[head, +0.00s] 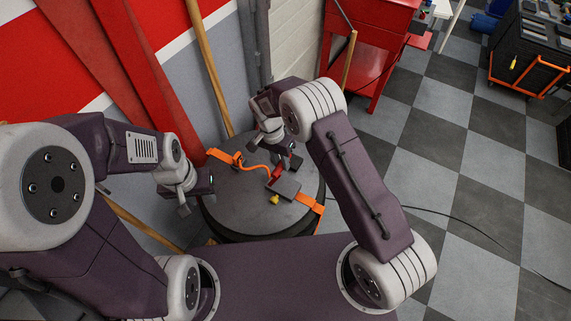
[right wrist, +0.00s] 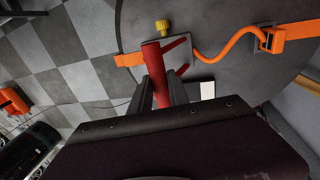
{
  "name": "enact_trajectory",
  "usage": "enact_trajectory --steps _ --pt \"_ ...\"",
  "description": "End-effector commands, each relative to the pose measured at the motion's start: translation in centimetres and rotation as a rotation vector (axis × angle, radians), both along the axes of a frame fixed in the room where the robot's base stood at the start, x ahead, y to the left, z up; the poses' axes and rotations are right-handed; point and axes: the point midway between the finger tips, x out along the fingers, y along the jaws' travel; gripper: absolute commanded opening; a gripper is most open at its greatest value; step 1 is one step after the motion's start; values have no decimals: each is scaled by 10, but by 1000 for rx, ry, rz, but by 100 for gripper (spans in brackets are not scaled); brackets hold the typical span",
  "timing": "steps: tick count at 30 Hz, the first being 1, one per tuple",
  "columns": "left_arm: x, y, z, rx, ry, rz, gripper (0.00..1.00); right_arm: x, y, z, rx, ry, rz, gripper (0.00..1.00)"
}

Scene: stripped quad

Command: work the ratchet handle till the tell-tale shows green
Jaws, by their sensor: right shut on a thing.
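The ratchet sits on the dark round drum top (head: 235,205), with a grey plate (head: 286,187) and an orange strap (head: 310,204) running across the drum. Its red handle (right wrist: 154,62) stands up from the plate in the right wrist view; a bit of it shows in the head view (head: 277,172). My right gripper (right wrist: 160,92) is shut on the red handle. A yellow knob (right wrist: 162,27) sits beside the plate. I cannot make out a green tell-tale. My left gripper (head: 194,204) is at the drum's left edge, apart from the ratchet; its jaw gap is unclear.
A strap end with an orange buckle (head: 225,157) lies at the drum's back left. Wooden poles (head: 208,68) lean behind it by the wall. A red cabinet (head: 375,40) stands at the back. Checkered floor (head: 450,150) is open to the right, with a thin cable across it.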

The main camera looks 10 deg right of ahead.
Motion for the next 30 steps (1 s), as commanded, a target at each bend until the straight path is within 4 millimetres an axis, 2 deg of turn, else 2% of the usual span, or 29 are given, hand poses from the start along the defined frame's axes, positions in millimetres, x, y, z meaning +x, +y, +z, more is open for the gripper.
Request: enact_trajectory --steps 23,24,25,26,30 --pt "0 0 0 0 0 0 36 0 3 -3 -1 8 -1 0" --pt "0 0 0 0 0 0 36 0 3 -3 -1 8 -1 32" --pt "0 0 0 0 0 0 36 0 3 -3 -1 8 -1 41" --pt "0 0 0 0 0 0 36 0 3 -3 -1 8 -1 43" --pt "0 0 0 0 0 0 36 1 3 -2 -2 6 -1 43"
